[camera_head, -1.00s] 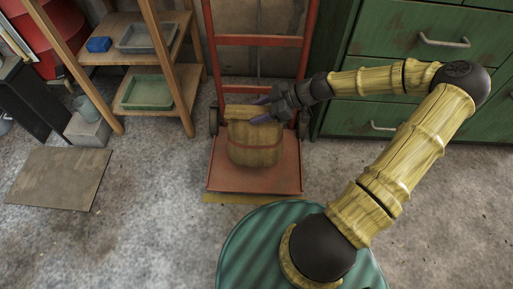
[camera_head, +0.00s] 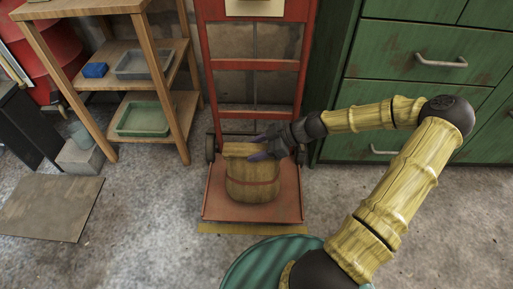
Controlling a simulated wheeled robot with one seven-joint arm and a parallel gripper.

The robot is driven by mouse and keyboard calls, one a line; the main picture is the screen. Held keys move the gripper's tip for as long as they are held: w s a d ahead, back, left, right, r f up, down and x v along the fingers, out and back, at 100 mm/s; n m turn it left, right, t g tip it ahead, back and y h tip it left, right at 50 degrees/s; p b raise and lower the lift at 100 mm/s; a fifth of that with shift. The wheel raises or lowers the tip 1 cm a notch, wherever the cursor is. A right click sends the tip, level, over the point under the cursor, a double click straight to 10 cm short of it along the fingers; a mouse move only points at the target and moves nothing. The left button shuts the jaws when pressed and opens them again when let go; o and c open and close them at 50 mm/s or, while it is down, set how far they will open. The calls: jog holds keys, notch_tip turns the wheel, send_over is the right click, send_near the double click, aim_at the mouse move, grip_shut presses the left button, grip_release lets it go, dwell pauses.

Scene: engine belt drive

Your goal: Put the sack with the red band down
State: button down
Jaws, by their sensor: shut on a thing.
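The sack with the red band (camera_head: 252,187) is tan, with a reddish band around its middle. It appears upright over the red plate (camera_head: 222,211) of the hand truck (camera_head: 203,80); I cannot tell whether its base touches the plate. My gripper (camera_head: 262,149) comes in from the right and is shut on the sack's gathered top. The far finger is partly hidden by the sack and the wrist.
A wooden shelf (camera_head: 183,125) with trays stands at the left. A green drawer cabinet (camera_head: 400,68) stands close at the right. A flat brown board (camera_head: 45,207) lies on the floor at the left. Concrete floor is clear between board and hand truck.

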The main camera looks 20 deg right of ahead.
jog(key=shift+f+b, duration=1.2)
jog(key=shift+f, duration=0.5)
jog(key=c, duration=0.6)
grip_release()
jog(key=shift+f, duration=0.2)
jog(key=shift+s+d+r+p, duration=0.1)
jog(key=shift+d+r+p, duration=0.2)
jog(key=shift+r+p, duration=0.1)
jog(key=p+v, duration=0.7)
jog(key=v, duration=0.4)
